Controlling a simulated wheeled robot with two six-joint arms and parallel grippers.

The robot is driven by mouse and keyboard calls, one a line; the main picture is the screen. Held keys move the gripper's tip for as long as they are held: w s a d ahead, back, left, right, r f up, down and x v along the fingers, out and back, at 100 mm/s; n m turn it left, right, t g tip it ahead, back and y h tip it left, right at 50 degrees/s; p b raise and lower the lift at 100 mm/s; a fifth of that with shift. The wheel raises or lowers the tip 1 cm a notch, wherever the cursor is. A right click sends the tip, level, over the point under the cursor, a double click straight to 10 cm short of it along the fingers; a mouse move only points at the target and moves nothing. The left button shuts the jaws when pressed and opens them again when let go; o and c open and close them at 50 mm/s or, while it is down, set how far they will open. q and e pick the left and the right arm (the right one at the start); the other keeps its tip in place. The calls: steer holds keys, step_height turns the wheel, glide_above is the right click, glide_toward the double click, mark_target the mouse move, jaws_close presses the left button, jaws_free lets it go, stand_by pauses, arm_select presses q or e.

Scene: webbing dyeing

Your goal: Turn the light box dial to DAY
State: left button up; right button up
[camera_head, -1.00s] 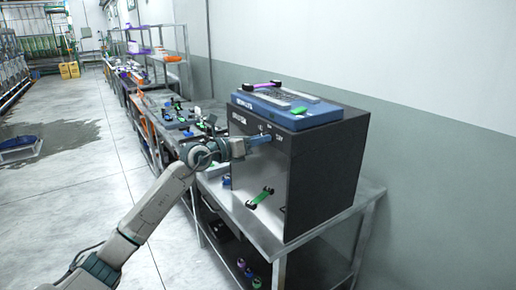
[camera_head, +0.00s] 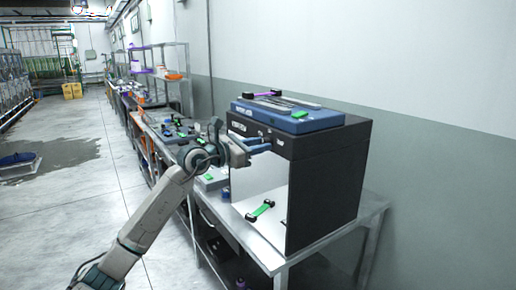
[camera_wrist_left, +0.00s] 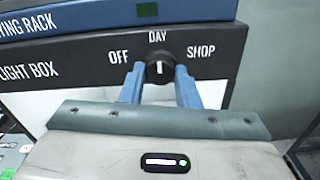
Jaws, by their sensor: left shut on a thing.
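The light box (camera_head: 330,185) is a dark box with an open, white interior, standing on a metal table. Its dial (camera_wrist_left: 160,67) is a black round knob on the front panel, between the labels OFF, DAY and SHOP. The white pointer line on the dial points up at DAY in the left wrist view. My left gripper (camera_head: 263,146) is at the upper front of the box. In the left wrist view its blue fingers (camera_wrist_left: 160,78) sit on both sides of the dial, shut on it. My right gripper is out of view.
A blue drying rack (camera_head: 300,121) lies on top of the box. A green strip with black ends (camera_head: 261,210) lies inside the box. The metal table (camera_head: 372,213) runs along the wall. Open floor (camera_head: 60,220) lies to the left.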

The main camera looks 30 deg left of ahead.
arm_select(q)
steer(key=shift+r, duration=0.1)
steer(key=o, duration=1)
steer(key=shift+s, duration=0.1)
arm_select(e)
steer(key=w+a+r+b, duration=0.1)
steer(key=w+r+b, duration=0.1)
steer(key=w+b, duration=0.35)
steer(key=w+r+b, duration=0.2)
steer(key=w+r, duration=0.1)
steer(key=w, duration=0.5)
arm_select(q)
steer(key=shift+b+v, duration=2.1)
steer(key=shift+v, duration=3.15)
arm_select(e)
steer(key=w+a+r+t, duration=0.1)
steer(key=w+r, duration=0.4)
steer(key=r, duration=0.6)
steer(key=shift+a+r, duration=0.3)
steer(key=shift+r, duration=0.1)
